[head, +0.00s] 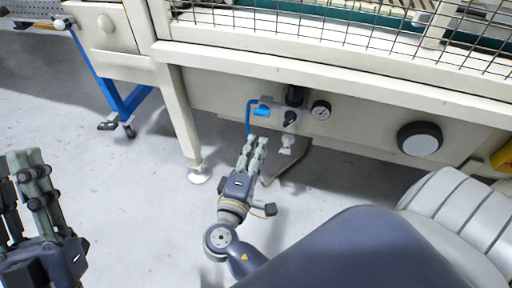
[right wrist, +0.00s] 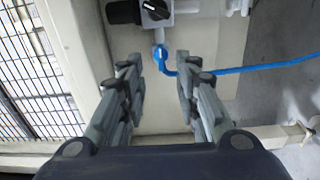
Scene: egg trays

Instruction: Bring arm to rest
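My right gripper (head: 257,143) hangs in the middle of the head view, in front of the cream machine's lower panel. In the right wrist view its two fingers (right wrist: 161,88) stand apart with nothing between them, and the machine's panel and a blue hose lie beyond. My left gripper (head: 22,165) shows at the lower left edge of the head view, over the floor. Its fingers point up in the picture. It is partly cut off, and I cannot tell how far its fingers are apart. No egg or egg tray is in view.
The cream machine (head: 350,62) with wire mesh spans the top. A valve with a blue hose (head: 249,116), a gauge (head: 320,110) and a round black-and-white knob (head: 419,139) sit on its panel. A blue wheeled frame (head: 122,103) stands at the left. The grey floor between is clear.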

